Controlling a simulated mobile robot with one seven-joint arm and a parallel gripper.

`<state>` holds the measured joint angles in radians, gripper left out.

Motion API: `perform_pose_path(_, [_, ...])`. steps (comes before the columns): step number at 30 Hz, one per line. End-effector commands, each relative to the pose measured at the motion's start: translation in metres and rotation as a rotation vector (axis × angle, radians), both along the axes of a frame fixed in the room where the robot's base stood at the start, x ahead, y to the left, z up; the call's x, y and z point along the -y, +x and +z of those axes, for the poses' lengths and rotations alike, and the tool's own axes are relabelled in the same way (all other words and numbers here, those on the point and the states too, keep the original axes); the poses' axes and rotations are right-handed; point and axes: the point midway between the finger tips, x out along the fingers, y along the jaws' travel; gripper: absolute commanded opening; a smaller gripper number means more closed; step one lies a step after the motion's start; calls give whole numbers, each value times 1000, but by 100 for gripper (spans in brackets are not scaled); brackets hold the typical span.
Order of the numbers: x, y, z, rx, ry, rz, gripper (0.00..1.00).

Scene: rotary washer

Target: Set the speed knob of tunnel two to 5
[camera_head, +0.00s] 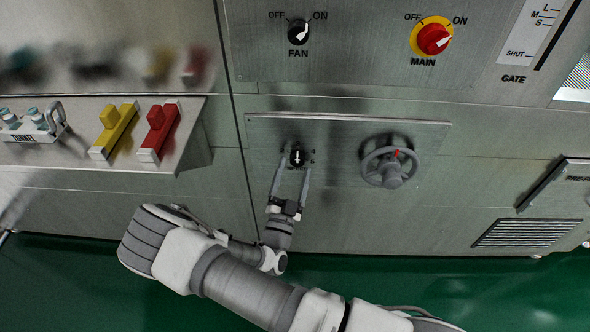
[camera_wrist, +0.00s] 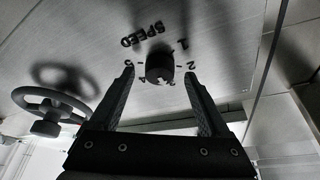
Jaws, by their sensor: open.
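The speed knob (camera_head: 297,155) is a small black dial with a white pointer on the steel panel. In the wrist view the knob (camera_wrist: 158,64) sits under the word SPEED, ringed by numbers 1 to 5. Its pointer points down in the head view, seemingly near 3; the exact setting is hard to read. My gripper (camera_head: 295,168) is open, with one finger on each side of the knob. In the wrist view the fingertips (camera_wrist: 160,74) flank the knob with a gap on both sides. No label in view names the tunnel of this knob.
A grey handwheel (camera_head: 390,166) with a red mark is right of the knob. The FAN switch (camera_head: 298,32) and red-yellow MAIN switch (camera_head: 433,39) are above. Yellow (camera_head: 114,130) and red (camera_head: 158,131) handles stand on a ledge at left. A panel lip (camera_head: 350,119) runs above the knob.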

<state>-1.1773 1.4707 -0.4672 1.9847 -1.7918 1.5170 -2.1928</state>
Motion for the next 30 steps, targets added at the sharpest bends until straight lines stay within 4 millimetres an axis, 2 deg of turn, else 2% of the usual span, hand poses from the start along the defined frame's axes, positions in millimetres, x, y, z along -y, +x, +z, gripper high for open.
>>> perform_pose_path(5, [3, 11, 4, 0, 0, -1, 80])
perform_pose_path(13, [3, 12, 5, 0, 0, -1, 80])
perform_pose_path(14, [3, 12, 5, -1, -1, -1, 76])
perform_pose_path(26, [3, 12, 4, 0, 0, 0, 4])
perform_pose_path(27, [3, 12, 4, 0, 0, 0, 0])
perform_pose_path(30, [3, 12, 5, 0, 1, 0, 0])
